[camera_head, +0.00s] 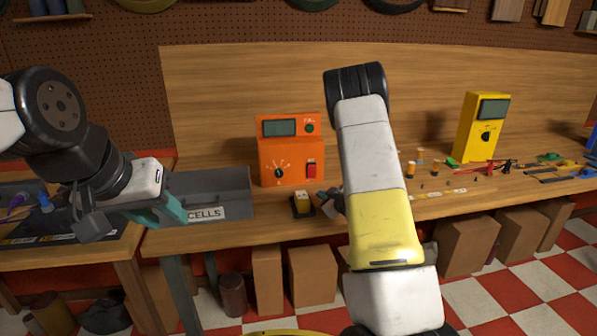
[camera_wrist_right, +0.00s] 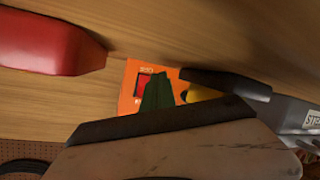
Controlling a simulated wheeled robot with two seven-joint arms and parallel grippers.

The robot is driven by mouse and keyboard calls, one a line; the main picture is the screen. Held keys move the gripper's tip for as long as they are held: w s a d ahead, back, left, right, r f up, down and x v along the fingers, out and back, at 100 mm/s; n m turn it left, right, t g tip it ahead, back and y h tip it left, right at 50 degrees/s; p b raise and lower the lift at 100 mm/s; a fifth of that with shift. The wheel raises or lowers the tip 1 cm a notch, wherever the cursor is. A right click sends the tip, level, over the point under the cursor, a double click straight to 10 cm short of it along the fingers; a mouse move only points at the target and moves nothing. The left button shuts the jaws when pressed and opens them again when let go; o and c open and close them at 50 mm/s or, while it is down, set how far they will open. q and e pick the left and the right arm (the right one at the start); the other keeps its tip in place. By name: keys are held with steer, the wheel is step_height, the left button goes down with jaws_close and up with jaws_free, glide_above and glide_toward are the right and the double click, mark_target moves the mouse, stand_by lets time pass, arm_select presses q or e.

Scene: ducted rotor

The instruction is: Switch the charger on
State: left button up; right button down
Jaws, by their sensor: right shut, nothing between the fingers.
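The orange charger (camera_head: 290,150) stands on the bench against the wooden back panel. Its front has a grey display, a round black dial, a green button and a red switch (camera_head: 311,170). The switch also shows in the right wrist view (camera_wrist_right: 142,86), partly behind my finger; its position is not clear. My right gripper (camera_head: 328,202) is shut and empty, low in front of the charger's right side. Its green fingertips show in the right wrist view (camera_wrist_right: 158,90). My left gripper (camera_head: 165,207), with teal fingers, is by the grey bin; its opening is unclear.
A black holder with a yellow cell (camera_head: 302,205) sits before the charger, close to my right gripper. The grey CELLS bin (camera_head: 225,190) is left of it. A yellow meter (camera_head: 483,127) stands at the right. A red object (camera_wrist_right: 45,42) shows close in the right wrist view.

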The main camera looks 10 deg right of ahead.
steer(key=shift+s+a+f, duration=0.1)
steer(key=shift+a+f, duration=0.1)
steer(key=shift+f, duration=0.1)
glide_toward(310, 172)
steer(key=shift+f+x, duration=0.25)
steer(key=shift+x, duration=0.95)
steer(key=shift+f+x, duration=0.25)
steer(key=shift+x, duration=0.95)
steer(key=shift+s, duration=0.15)
steer(key=shift+w+r, duration=0.2)
steer(key=shift+w, duration=0.15)
steer(key=shift+w+r, duration=0.2)
steer(key=shift+w, duration=0.25)
stand_by(0.8)
steer(key=shift+s, duration=0.1)
steer(key=shift+s+f, duration=0.4)
steer(key=shift+s, duration=0.35)
